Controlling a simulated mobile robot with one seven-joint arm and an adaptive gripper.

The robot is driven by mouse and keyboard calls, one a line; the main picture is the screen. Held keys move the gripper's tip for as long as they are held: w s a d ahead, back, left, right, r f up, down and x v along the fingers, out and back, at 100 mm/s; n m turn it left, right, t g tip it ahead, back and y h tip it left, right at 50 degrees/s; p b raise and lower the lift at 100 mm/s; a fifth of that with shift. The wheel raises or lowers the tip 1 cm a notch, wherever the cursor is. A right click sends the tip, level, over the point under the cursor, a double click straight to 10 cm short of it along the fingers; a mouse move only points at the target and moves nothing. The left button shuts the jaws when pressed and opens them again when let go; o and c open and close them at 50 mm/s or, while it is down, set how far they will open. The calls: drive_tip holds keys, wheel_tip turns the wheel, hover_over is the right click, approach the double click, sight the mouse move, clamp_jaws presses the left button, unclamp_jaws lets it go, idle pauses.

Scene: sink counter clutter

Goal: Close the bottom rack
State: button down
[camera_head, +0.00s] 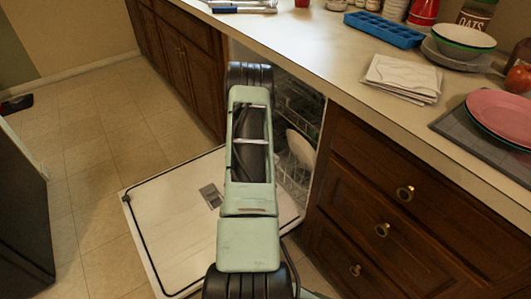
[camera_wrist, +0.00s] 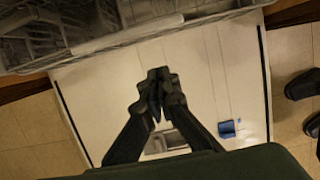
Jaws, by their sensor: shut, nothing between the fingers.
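The dishwasher's door (camera_head: 170,220) lies open and flat, low in front of the counter. The bottom rack (camera_head: 291,178), a wire rack with a pale dish (camera_head: 301,149) in it, shows inside the opening, partly hidden by my arm. In the wrist view a grey rack edge (camera_wrist: 125,37) runs across the top, over the inner end of the door (camera_wrist: 215,75). My gripper (camera_wrist: 158,85) is shut and empty, above the door and just short of that rack edge, with a visible gap. In the head view my arm hides the gripper.
An upper rack (camera_head: 298,104) sits inside the dishwasher. Wooden drawers (camera_head: 370,215) stand right of it, cabinets (camera_head: 180,55) left. The counter above holds napkins (camera_head: 402,75), a blue tray (camera_head: 384,29) and pink plates (camera_head: 503,112).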

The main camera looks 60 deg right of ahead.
drive_tip(key=s+p+v, duration=0.1)
drive_tip(key=v, duration=0.5)
drive_tip(key=w+a+f+g+h+p, duration=0.2)
drive_tip(key=w+a+f+g+h, duration=0.15)
drive_tip(key=a+h, duration=0.25)
drive_tip(key=d+r+b+x, duration=0.1)
drive_tip(key=d+b+x, duration=0.1)
drive_tip(key=x, duration=1)
drive_tip(key=shift+w+d+r+t+b, duration=0.15)
drive_tip(key=shift+w+d+t+b, duration=0.2)
drive_tip(key=shift+b, duration=0.5)
drive_tip(key=shift+s, duration=0.1)
